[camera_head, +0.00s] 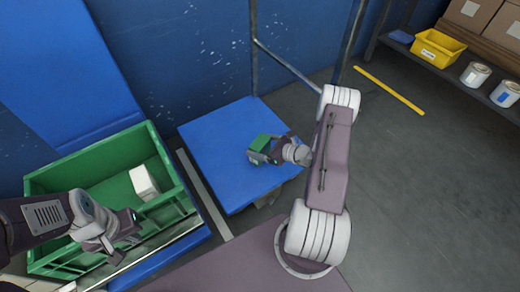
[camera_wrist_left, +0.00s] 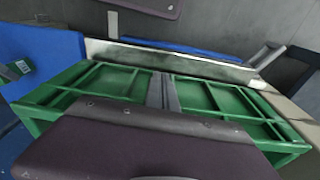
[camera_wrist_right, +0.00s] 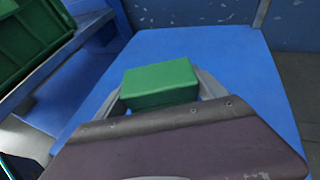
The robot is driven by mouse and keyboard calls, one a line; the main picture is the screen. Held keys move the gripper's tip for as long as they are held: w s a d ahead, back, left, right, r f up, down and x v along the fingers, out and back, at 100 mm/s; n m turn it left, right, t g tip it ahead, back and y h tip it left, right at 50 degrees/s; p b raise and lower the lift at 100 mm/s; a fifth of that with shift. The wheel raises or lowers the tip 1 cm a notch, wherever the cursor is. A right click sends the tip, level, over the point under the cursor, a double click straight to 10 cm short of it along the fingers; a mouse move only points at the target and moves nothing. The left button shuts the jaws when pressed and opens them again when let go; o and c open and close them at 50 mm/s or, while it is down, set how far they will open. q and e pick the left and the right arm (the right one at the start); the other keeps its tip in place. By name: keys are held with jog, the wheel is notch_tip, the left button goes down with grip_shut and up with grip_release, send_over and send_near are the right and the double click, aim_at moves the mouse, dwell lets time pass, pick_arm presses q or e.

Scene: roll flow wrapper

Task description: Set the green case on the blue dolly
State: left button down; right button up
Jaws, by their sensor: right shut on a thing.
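The green case (camera_head: 259,143) is a small box over the blue dolly (camera_head: 210,158), near the middle of its deck. My right gripper (camera_head: 270,150) is shut on the case, which also shows between its fingers in the right wrist view (camera_wrist_right: 160,84). I cannot tell whether the case touches the deck. The dolly's flat deck also fills much of the right wrist view (camera_wrist_right: 235,65). My left gripper (camera_head: 128,226) is over the near side of a green crate; its fingers are too unclear to tell open from shut.
The green crate (camera_head: 62,172) stands left of the dolly with a white box (camera_head: 144,182) inside. A metal frame (camera_head: 290,62) rises behind the dolly. A shelf at the back right holds a yellow bin (camera_head: 437,50) and white cans (camera_head: 475,74). The floor on the right is clear.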

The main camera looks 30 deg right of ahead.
jog(key=shift+r, duration=0.15)
jog(key=shift+f, duration=0.2)
jog(key=o, duration=1.5)
